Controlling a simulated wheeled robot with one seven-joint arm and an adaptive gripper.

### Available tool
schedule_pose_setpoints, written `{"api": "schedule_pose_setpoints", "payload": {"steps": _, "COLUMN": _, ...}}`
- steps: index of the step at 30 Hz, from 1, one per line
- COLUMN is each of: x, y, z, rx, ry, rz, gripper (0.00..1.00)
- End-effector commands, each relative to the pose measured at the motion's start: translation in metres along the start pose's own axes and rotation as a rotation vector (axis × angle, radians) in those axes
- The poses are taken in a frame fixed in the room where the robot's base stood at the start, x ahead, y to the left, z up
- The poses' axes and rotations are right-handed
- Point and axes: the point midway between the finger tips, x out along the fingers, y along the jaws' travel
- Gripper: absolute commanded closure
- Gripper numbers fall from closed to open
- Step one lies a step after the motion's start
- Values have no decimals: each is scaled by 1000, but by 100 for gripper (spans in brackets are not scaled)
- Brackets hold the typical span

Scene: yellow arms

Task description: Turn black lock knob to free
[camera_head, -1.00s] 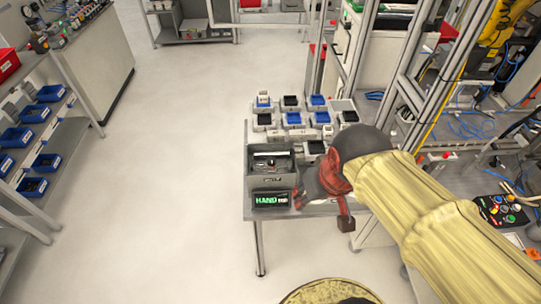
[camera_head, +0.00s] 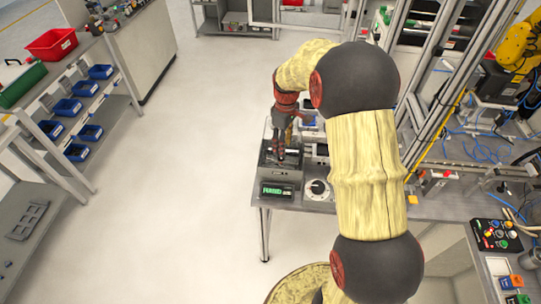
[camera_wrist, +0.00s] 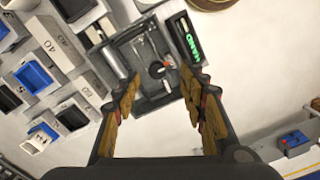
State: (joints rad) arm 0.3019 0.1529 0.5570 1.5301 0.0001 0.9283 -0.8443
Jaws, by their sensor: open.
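A grey open-topped box (camera_head: 267,161) sits at the table's front left corner, with a green-lettered "HAND" display (camera_head: 276,190) at its front. My gripper (camera_head: 281,152) points down over the box. In the wrist view its brown fingers (camera_wrist: 161,80) are apart, with the knob between and just past the tips; I see no contact. A pale unit with a black-and-white dial (camera_head: 319,188) stands right of the display. I cannot read any lock marking.
Several bins with blue or black contents (camera_wrist: 37,75) stand beside the box. My arm hides most of them in the head view. Metal frame posts (camera_head: 437,75) rise at the right. A button panel (camera_head: 496,235) stands at far right. The floor left of the table is clear.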

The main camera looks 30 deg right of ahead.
Motion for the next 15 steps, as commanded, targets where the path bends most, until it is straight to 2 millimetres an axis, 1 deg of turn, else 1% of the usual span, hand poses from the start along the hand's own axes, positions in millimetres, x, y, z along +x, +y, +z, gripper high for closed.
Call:
{"api": "schedule_pose_setpoints", "payload": {"steps": 1, "x": -8, "y": 7, "z": -6, "rx": -52, "ry": 13, "rz": 16, "gripper": 58}}
{"api": "schedule_pose_setpoints", "payload": {"steps": 2, "x": -11, "y": 9, "z": -8, "rx": -83, "ry": 17, "rz": 21, "gripper": 58}}
{"api": "schedule_pose_setpoints", "payload": {"steps": 6, "x": -12, "y": 9, "z": -8, "rx": -193, "ry": 16, "rz": 21, "gripper": 58}}
{"api": "schedule_pose_setpoints", "payload": {"steps": 8, "x": -11, "y": 9, "z": -8, "rx": -221, "ry": 15, "rz": 21, "gripper": 58}}
{"api": "schedule_pose_setpoints", "payload": {"steps": 11, "x": -6, "y": 9, "z": -8, "rx": -240, "ry": 14, "rz": 20, "gripper": 58}}
{"api": "schedule_pose_setpoints", "payload": {"steps": 15, "x": 11, "y": 9, "z": -8, "rx": -240, "ry": 14, "rz": 20, "gripper": 58}}
